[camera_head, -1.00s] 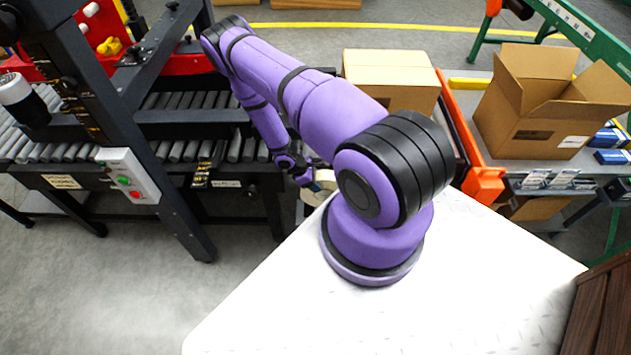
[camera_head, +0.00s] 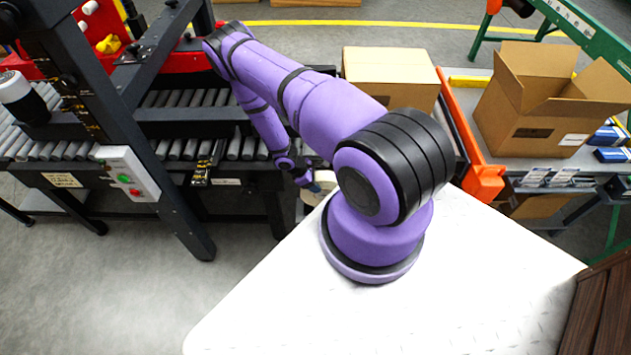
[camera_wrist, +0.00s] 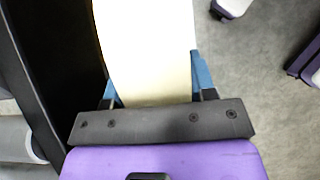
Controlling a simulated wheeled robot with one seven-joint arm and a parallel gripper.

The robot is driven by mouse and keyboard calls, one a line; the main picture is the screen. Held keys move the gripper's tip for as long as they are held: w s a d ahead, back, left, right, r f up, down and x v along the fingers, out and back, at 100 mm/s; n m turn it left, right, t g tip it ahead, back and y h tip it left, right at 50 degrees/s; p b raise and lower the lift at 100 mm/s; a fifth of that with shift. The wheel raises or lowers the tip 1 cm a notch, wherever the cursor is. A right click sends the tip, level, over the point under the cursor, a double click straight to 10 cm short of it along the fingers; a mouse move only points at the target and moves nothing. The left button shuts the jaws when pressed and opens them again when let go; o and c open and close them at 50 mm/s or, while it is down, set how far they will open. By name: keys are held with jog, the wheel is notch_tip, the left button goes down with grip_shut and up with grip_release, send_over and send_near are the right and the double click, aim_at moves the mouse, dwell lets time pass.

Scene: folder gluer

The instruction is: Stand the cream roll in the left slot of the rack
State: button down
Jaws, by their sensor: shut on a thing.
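The cream roll (camera_wrist: 150,55) fills the middle of the wrist view, running up out of the top edge. My gripper (camera_wrist: 155,85) is shut on it, with a blue finger on each side. In the head view my gripper (camera_head: 312,187) is beside the machine's front edge, close to the near white surface, and part of the cream roll (camera_head: 318,194) shows beside it, mostly hidden by my arm. I cannot make out the rack or its left slot in either view.
A roller conveyor (camera_head: 180,150) with a black frame stands at the left, with a button box (camera_head: 128,175) on its post. A closed carton (camera_head: 390,75) and an open carton (camera_head: 545,105) are at the right, beside an orange rail (camera_head: 485,180).

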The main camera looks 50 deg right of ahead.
jog(key=shift+f, duration=0.6)
jog(key=shift+f, duration=0.35)
jog(key=shift+f, duration=0.45)
jog(key=shift+f, duration=1.05)
jog(key=shift+c, duration=1.8)
grip_release()
jog(key=v, duration=1)
jog(key=shift+w+a+r, duration=0.15)
jog(key=shift+a+r, duration=0.05)
jog(key=shift+r, duration=0.05)
